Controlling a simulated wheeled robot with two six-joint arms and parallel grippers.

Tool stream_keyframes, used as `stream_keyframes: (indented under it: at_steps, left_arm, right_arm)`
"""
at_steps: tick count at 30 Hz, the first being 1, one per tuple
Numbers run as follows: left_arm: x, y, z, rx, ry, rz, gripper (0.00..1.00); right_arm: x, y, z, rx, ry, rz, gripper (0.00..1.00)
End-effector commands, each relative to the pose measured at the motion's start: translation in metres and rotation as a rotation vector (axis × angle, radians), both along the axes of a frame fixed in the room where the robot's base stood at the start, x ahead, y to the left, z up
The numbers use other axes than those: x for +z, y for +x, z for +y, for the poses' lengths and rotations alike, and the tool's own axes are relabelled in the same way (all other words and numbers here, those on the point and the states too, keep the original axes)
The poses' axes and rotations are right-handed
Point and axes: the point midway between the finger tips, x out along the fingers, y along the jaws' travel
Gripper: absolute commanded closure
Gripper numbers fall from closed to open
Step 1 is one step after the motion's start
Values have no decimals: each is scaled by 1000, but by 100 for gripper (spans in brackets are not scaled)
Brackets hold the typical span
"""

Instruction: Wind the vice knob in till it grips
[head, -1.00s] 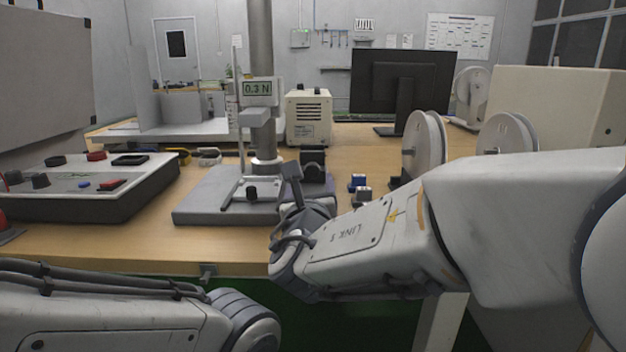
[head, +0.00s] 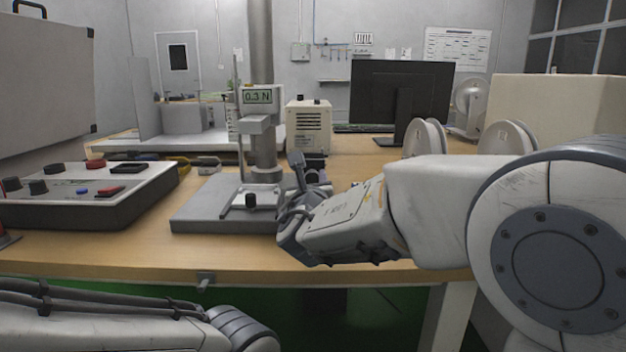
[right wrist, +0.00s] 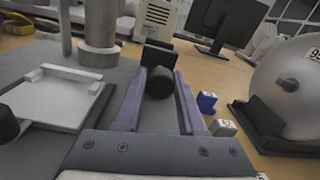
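A round black knob (right wrist: 159,82) lies between the two purple fingers of my right gripper (right wrist: 160,95) in the right wrist view. A dark upright block (right wrist: 158,54) stands just behind it and looks like part of the vice. The fingers are apart, one on each side of the knob; I cannot make out firm contact. In the head view my right gripper (head: 299,172) is at the right of the test stand base and hides the knob. The dark block (head: 315,160) shows partly behind it. My left arm enters at lower left; its gripper is out of frame.
The test stand (head: 262,150) reads 0.3 N; its fixture (right wrist: 58,98) has another black knob (right wrist: 8,122) left of my gripper. Small blue (right wrist: 206,101) and grey (right wrist: 222,127) blocks and a reel (right wrist: 292,90) are at right. A control box (head: 85,195) stands left.

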Motion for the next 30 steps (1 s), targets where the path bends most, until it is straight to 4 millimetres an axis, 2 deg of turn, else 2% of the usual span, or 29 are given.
stream_keyframes:
  at_steps: [11,17,30]
  left_arm:
    - [-11,0,0,0,0,0,31]
    - [-31,0,0,0,0,0,31]
    - [-89,0,0,0,0,0,31]
  right_arm:
    - [-3,0,-1,-2,53,-1,100]
    - [-5,0,-1,-1,172,-2,100]
    - [-6,-1,-1,-2,579,-3,100]
